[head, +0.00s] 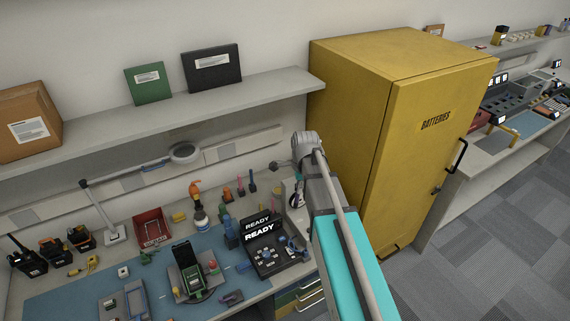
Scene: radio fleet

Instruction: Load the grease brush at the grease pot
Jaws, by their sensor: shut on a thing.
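My arm rises from the lower right of the head view and ends in a grey joint above the right end of the bench. My gripper cannot be made out; it seems hidden behind my own arm. I cannot pick out the grease brush or the grease pot for certain. Several small upright tools, among them a pink-handled tool (252,182), stand along the back of the bench. A white bottle with an orange top (198,212) stands left of them.
A blue mat (60,300) covers much of the bench. It carries a green radio in a cradle (192,279) and a black unit marked READY (268,258). A red bin (152,230) and a lamp (185,153) stand behind. A yellow battery cabinet (370,120) rises close to my arm.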

